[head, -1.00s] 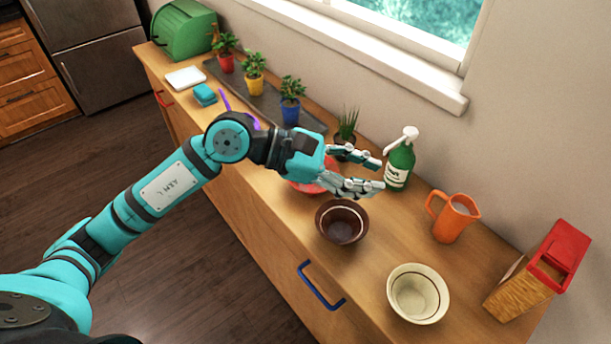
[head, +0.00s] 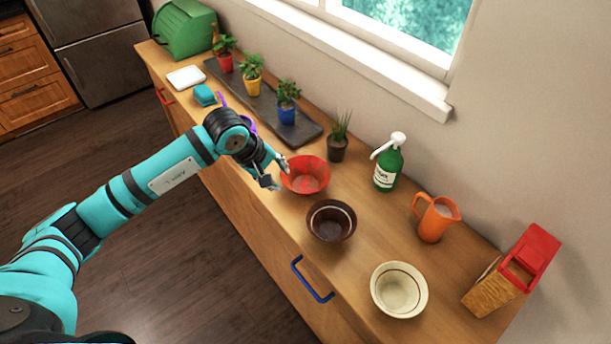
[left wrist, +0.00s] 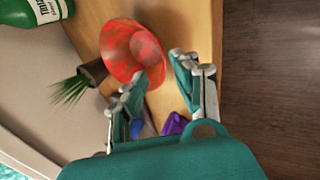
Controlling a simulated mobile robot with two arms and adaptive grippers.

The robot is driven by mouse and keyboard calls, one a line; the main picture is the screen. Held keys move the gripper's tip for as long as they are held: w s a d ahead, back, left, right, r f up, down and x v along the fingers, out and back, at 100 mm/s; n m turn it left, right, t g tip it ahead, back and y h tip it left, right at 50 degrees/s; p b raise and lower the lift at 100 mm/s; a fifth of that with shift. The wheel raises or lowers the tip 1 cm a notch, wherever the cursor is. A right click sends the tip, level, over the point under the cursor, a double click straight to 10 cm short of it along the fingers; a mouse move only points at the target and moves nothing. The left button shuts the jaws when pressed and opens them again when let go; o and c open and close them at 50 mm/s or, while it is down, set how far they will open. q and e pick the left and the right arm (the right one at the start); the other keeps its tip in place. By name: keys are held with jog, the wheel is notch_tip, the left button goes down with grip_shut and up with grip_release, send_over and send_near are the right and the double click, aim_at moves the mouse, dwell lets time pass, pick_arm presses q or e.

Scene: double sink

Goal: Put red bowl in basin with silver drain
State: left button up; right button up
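The red bowl (head: 312,180) stands upright on the wooden counter (head: 375,240), behind the dark brown bowl. My left gripper (head: 277,172) is open and empty at the left side of the red bowl. In the left wrist view the red bowl (left wrist: 120,40) lies just beyond the open fingertips (left wrist: 158,78), slightly left of the gap between them. I cannot tell whether a finger touches the rim. No basin or silver drain shows in these frames. My right gripper is not in view.
The brown bowl (head: 331,222) and cream bowl (head: 399,290) stand nearer the front. A dark potted plant (head: 338,148), green pump bottle (head: 388,165), orange pitcher (head: 434,220) and red-topped box (head: 510,272) stand along the wall. A tray (head: 235,92) holds potted plants.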

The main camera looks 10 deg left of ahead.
pick_arm(q)
jog(key=p+x, duration=0.2)
jog(key=x, duration=0.4)
jog(key=shift+f+p, duration=0.1)
jog(key=shift+p, duration=0.3)
jog(key=shift+d+f, duration=0.1)
jog(key=shift+f, duration=0.2)
jog(key=c, duration=0.6)
grip_shut()
